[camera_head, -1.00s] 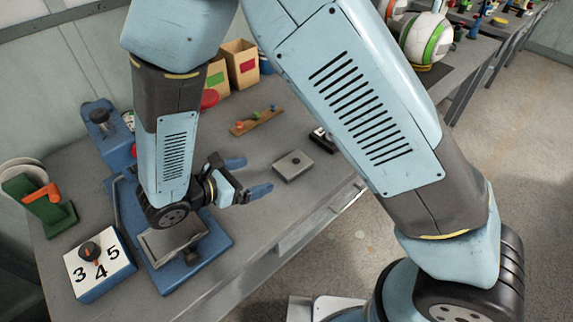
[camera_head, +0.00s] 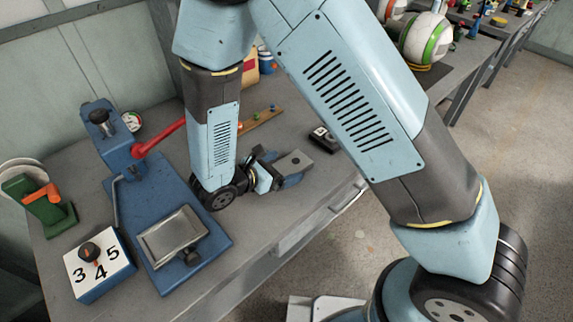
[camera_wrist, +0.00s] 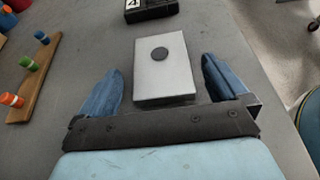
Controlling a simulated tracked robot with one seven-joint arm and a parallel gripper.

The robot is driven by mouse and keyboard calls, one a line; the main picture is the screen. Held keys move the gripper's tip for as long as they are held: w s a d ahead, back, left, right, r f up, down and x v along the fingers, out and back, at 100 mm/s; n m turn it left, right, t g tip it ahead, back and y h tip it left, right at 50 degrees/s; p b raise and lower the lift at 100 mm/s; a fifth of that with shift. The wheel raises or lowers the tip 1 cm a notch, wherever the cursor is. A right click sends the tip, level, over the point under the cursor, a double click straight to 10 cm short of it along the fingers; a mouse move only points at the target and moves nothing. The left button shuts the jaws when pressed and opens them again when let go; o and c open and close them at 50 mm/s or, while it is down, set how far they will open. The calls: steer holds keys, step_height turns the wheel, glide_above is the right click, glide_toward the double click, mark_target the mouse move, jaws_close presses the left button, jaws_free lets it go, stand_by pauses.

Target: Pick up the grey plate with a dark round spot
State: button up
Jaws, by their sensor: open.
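The grey plate with a dark round spot (camera_wrist: 166,76) lies flat on the grey table, in the middle of the wrist view. In the head view the plate (camera_head: 294,161) is partly hidden behind my gripper (camera_head: 278,170). In the wrist view my gripper (camera_wrist: 162,86) is open, with one blue finger on each side of the plate's near part. Gaps show between both fingers and the plate, and nothing is held. The plate's far part reaches beyond the fingertips.
A black block with a white label (camera_wrist: 150,8) lies just beyond the plate. A wooden strip with coloured pegs (camera_wrist: 33,88) lies to the left. A blue press with a red lever (camera_head: 160,137) and a numbered dial box (camera_head: 98,264) stand left. The table's front edge is near.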

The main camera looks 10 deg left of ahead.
mark_target(293, 166)
steer(key=x, duration=0.2)
steer(key=shift+w+d+f, duration=0.2)
steer(key=c, duration=1.2)
steer(key=shift+c, duration=0.3)
steer(key=shift+r, duration=0.15)
